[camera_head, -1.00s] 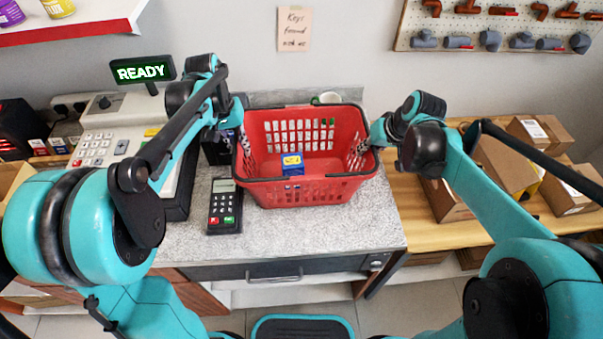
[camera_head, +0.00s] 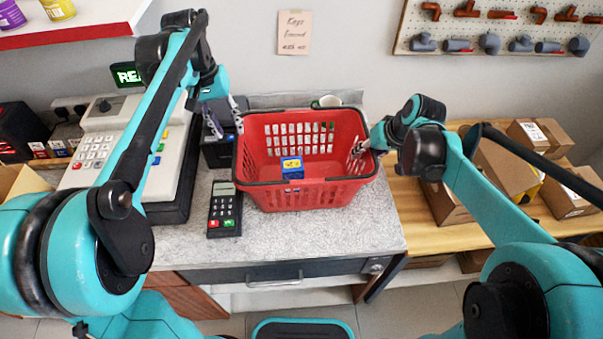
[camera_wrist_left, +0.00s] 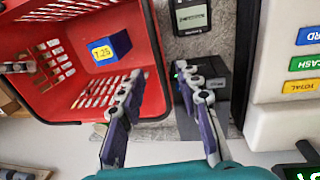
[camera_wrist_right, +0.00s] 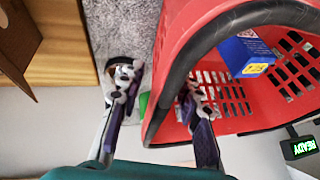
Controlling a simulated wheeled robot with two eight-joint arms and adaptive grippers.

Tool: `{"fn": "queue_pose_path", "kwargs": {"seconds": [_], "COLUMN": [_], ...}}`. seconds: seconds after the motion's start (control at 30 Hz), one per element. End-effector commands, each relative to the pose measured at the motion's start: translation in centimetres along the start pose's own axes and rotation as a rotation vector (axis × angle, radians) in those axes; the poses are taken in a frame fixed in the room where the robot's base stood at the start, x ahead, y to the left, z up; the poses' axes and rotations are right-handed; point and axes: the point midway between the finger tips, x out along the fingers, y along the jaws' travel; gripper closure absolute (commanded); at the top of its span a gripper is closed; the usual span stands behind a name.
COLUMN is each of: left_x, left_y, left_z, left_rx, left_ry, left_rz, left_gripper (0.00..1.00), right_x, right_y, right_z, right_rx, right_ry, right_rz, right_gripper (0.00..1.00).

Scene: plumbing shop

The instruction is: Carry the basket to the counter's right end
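The red basket (camera_head: 310,194) sits on the grey counter (camera_head: 270,240), with a blue box (camera_head: 292,168) inside it. Bare counter shows between the basket and the counter's right edge. My left gripper (camera_head: 224,114) is open above the basket's left rim; in the left wrist view (camera_wrist_left: 158,84) its fingers are wide apart and empty. My right gripper (camera_head: 362,147) is at the basket's right wall. In the right wrist view (camera_wrist_right: 158,88) its fingers are apart, one inside the basket and one outside, with the dark rim between them.
A card terminal (camera_head: 224,208) lies left of the basket, beside the cash register (camera_head: 110,140). Cardboard boxes (camera_head: 450,198) stand on the wooden table (camera_head: 425,232) to the right.

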Motion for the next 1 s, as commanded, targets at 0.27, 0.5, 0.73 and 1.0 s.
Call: {"fn": "queue_pose_path", "kwargs": {"seconds": [0.27,0.5,0.73,1.0], "left_x": [-2.1,-2.1,-2.1,-2.1], "left_y": [0.0,0.0,0.0,0.0], "left_z": [0.0,0.0,0.0,0.0], "left_rx": [0.000,0.000,0.000,0.000], "left_ry": [0.000,0.000,0.000,0.000], "left_rz": [0.000,0.000,0.000,0.000], "left_gripper": [0.66,0.66,0.66,0.66], "right_x": [-0.6,-5.2,-9.8,-12.0], "right_y": [0.0,0.1,0.0,0.0], "right_z": [0.0,0.0,0.0,0.0], "right_rx": [0.001,0.002,0.002,0.000], "right_ry": [0.000,0.001,0.001,0.000], "right_rz": [0.000,0.000,0.000,0.000], "right_gripper": [0.66,0.66,0.66,0.66]}}
